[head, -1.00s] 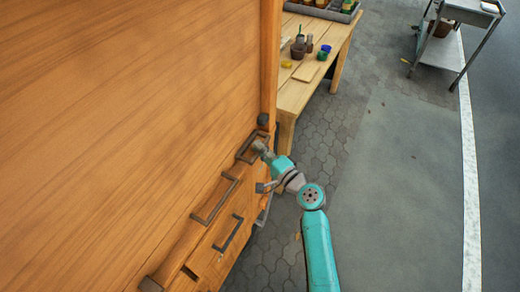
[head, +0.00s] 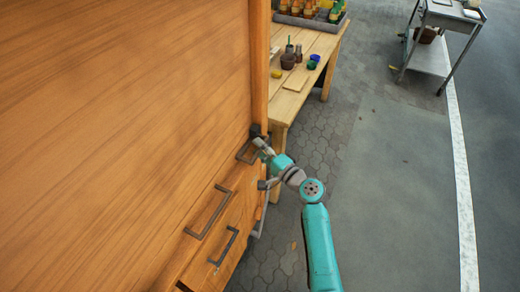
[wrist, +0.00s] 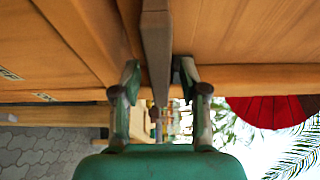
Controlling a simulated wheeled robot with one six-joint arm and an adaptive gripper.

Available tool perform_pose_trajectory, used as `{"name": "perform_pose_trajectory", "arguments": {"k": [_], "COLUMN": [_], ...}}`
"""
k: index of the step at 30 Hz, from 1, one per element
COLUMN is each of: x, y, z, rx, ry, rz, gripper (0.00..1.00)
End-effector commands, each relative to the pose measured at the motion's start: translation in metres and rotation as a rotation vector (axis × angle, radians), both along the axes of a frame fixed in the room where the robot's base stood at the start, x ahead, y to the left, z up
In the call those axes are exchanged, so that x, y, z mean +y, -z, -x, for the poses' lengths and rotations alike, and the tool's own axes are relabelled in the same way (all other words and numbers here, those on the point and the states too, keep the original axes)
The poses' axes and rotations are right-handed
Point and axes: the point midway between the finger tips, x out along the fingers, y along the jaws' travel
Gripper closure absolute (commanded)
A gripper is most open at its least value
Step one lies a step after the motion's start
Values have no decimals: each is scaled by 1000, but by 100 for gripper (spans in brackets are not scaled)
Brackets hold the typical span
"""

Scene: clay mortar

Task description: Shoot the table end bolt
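The table end bolt (head: 247,153) is a dark grey looped handle on the edge of the orange wooden unit, near the foot of its upright post. My gripper (head: 262,143) is at this handle. In the wrist view my gripper (wrist: 157,76) has one finger close on each side of a flat dark bar (wrist: 156,40), and the fingertips seem to press on it. The bar looks like part of the bolt handle. A dark block (head: 256,130) sits beyond the handle at the post's foot. The exact contact and the bolt's tip are hidden.
Two more dark handles, one larger (head: 208,212) and one lower (head: 225,246), sit nearer on the wooden unit. A wooden table (head: 304,82) with pots stands behind. A metal cart (head: 431,58) is at the upper right. The paving at right is clear.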

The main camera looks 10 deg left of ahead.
Motion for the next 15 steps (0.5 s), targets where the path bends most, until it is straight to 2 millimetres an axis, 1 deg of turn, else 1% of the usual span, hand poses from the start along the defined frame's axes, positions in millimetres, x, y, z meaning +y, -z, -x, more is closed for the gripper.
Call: {"name": "perform_pose_trajectory", "arguments": {"k": [4, 8, 11, 15], "x": [-1, -10, -22, -44], "y": [0, 1, 1, 1], "z": [2, 9, 21, 40], "rx": [0, 0, 1, 1], "ry": [-1, 1, 1, 3], "rz": [0, 0, 1, 1], "gripper": [57, 57, 57, 57]}}
